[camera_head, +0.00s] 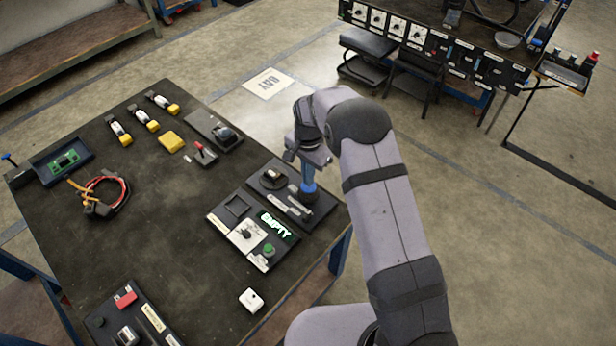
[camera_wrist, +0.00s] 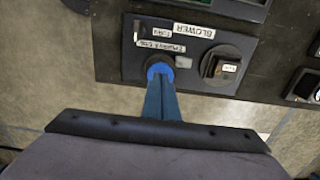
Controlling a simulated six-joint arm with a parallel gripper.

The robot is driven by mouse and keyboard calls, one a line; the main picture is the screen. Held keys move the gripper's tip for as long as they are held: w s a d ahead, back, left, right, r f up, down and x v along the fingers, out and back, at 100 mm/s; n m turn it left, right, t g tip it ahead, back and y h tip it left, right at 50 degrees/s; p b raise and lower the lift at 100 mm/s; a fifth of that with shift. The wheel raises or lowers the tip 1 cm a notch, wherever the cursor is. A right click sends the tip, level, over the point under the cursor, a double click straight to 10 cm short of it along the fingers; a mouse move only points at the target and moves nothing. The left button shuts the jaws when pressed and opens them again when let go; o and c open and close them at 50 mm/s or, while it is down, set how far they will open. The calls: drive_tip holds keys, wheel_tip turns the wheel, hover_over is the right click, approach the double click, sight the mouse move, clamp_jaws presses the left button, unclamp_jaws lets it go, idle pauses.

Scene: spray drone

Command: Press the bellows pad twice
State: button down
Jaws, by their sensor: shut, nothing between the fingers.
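A dark panel labelled BLOWER (camera_wrist: 135,70) lies at the table's right edge; it also shows in the head view (camera_head: 318,212).
A rotary knob (camera_wrist: 222,66) sits beside the pad; it also shows in the head view (camera_head: 271,175). A neighbouring panel has a green EMPTY display (camera_head: 278,226) and a green button (camera_head: 268,250). A white box (camera_head: 251,300) stands nearer. The table's middle (camera_head: 165,215) is clear.

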wheel_tip(320, 180, up, 11)
drive_tip(key=b, duration=0.2)
idle(0.3)
drive_tip(key=shift+w+b, duration=0.15)
drive_tip(key=shift+b, duration=0.8)
drive_tip(key=shift+r+b, duration=0.85)
drive_tip(key=shift+b, duration=0.05)
wheel_tip(320, 180, down, 14)
drive_tip(key=shift+p, duration=0.85)
